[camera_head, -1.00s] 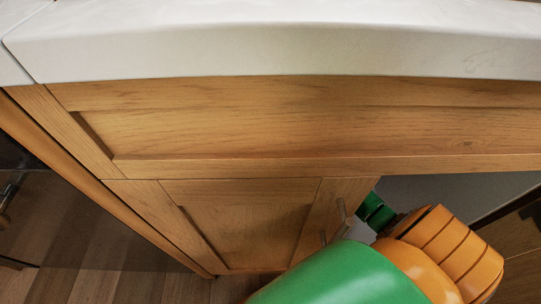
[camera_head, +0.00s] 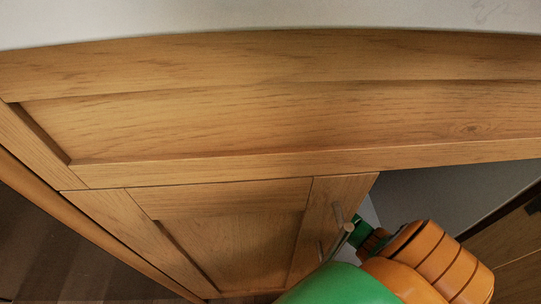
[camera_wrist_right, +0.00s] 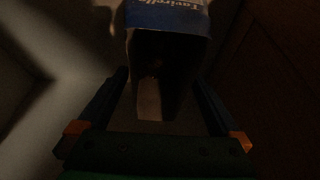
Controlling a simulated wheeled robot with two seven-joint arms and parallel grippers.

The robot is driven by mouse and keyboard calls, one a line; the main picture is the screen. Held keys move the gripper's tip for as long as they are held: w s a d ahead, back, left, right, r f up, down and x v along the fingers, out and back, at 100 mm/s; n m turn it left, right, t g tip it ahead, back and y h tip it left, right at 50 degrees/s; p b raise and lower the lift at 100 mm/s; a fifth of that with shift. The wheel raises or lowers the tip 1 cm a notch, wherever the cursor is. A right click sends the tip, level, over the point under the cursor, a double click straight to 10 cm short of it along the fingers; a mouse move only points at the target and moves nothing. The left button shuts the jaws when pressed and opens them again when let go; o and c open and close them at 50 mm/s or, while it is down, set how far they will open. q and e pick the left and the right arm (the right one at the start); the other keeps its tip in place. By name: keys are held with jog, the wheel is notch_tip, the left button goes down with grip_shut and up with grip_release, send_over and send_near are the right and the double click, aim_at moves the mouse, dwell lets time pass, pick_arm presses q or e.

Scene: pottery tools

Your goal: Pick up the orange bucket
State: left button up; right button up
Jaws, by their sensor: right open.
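I see no orange bucket in either view. My right gripper (camera_wrist_right: 160,82) shows in the dark right wrist view, its two fingers apart. A box-like thing with a blue, lettered band (camera_wrist_right: 168,17) and a dark hollow below it is in front of and between the fingers. I cannot tell whether they touch it. My left gripper is out of view.
A wooden cabinet front (camera_head: 260,120) with a pale countertop (camera_head: 250,15) above fills most of the head view. A lower door (camera_head: 235,235) has metal handles. A dark grey recess (camera_head: 440,195) lies to its right. Wooden floor (camera_head: 60,250) shows at the lower left.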

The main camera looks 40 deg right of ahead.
jog(key=shift+f, duration=0.25)
dwell(0.4)
grip_shut()
